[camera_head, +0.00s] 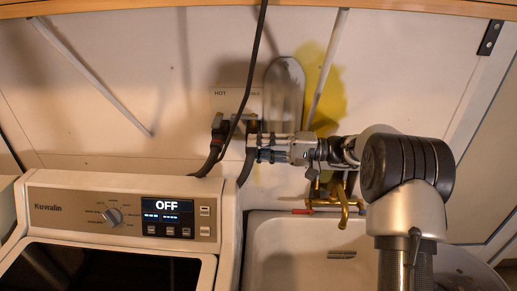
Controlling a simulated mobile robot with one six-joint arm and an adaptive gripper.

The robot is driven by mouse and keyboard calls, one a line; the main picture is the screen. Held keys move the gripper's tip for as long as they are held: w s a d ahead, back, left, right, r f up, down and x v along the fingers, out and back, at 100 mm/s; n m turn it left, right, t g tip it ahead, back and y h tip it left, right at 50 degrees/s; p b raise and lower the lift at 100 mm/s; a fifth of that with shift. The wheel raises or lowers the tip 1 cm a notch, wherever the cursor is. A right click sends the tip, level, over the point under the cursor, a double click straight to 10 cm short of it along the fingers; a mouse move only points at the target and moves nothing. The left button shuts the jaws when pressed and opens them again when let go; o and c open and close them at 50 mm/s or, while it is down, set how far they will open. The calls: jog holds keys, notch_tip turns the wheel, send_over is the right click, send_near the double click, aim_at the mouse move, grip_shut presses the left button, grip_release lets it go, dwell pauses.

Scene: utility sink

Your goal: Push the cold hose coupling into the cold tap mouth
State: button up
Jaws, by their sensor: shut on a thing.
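My gripper (259,148) reaches in from the right, in front of the wall, and is shut on the cold hose coupling. The coupling is mostly hidden between the fingers. The dark grey cold hose (246,168) hangs below the fingertips behind the washer's right edge. The dark cold tap (252,126) is just above the fingertips, below the partly covered right-hand label. Its mouth is hidden, so I cannot tell whether the coupling touches it or is inside it.
The hot tap (219,124) with its hose is close on the left. A black cable (248,85) hangs across the labelled plate (226,102). The washer (125,215) stands below left; the sink (300,258) and brass faucet (342,203) are below right.

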jog(key=shift+w, duration=0.4)
jog(key=o, duration=1.2)
jog(key=d, duration=1.2)
jog(key=shift+s, duration=0.2)
